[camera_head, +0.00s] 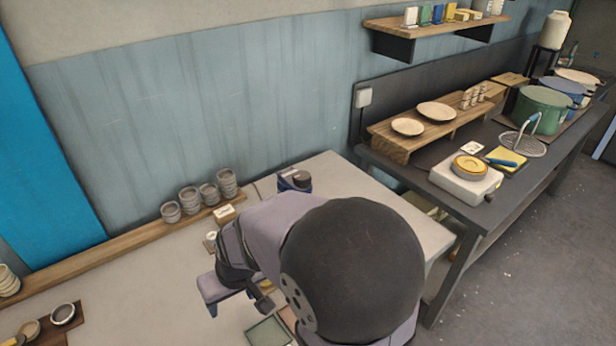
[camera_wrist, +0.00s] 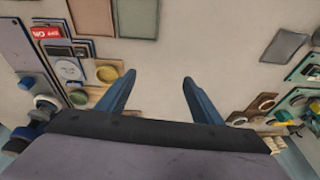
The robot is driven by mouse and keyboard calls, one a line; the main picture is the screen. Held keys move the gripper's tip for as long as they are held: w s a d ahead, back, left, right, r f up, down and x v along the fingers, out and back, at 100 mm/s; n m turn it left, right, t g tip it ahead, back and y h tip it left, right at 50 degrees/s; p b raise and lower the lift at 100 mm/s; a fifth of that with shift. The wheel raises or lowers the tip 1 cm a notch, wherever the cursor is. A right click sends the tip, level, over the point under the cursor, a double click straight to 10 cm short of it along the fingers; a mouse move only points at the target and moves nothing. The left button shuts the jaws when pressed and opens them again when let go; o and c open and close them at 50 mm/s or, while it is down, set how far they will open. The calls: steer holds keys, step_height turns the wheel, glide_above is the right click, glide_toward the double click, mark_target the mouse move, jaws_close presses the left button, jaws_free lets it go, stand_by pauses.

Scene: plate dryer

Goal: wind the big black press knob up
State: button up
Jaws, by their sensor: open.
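My gripper (camera_head: 232,303) is low over the pale table in the head view, partly behind my own arm. In the wrist view its two blue fingers (camera_wrist: 160,78) stand wide apart with nothing between them. A dark round-topped thing (camera_head: 302,178) with blue and white parts stands near the table's back edge in the head view. It may be the press with the black knob, but it is too small to be sure. It stands well apart from my gripper, behind my arm. I cannot make out the knob for certain in the wrist view.
Several grey cups (camera_head: 209,195) stand on a wooden ledge along the wall. A green-grey tray (camera_head: 268,331) lies near my gripper. In the wrist view, panels and small parts crowd the left and right, with bare table between. A dark bench (camera_head: 473,212) stands at right.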

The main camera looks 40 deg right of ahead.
mark_target(296, 180)
steer(key=w+d+r+m+t+h+b, duration=0.1)
steer(key=w+d+t+h+b, duration=0.2)
steer(key=w, duration=0.6)
steer(key=w+d+r+m+t+h+b, duration=0.1)
steer(key=w+d+r+m+t, duration=0.15)
steer(key=w+d, duration=0.5)
steer(key=w+d+m+t+h+b, duration=0.1)
steer(key=w+d+t+b, duration=0.15)
steer(key=w, duration=0.75)
steer(key=s+d+m+g+h+b, duration=0.1)
steer(key=d+m+h, duration=0.1)
steer(key=d+h, duration=0.2)
steer(key=s+d+r+m+g+h+b, duration=0.1)
steer(key=d+m+g+h+b, duration=0.1)
steer(key=d, duration=0.6)
steer(key=s+d+m+g+h+b, duration=0.1)
steer(key=d+m+h, duration=0.3)
steer(key=d+h, duration=0.3)
steer(key=shift+d+r+m+g+b, duration=0.15)
steer(key=shift+m+g+b, duration=0.1)
steer(key=shift+g+b, duration=0.15)
steer(key=shift+s+f+m+g, duration=0.4)
steer(key=shift+s+f+g, duration=0.3)
steer(key=shift+f, duration=0.25)
steer(key=shift+s+a+f, duration=0.2)
steer(key=shift+a+f, duration=0.15)
steer(key=p+x, duration=0.2)
steer(key=x, duration=0.5)
steer(key=shift+d+p, duration=0.2)
steer(key=shift+p, duration=0.1)
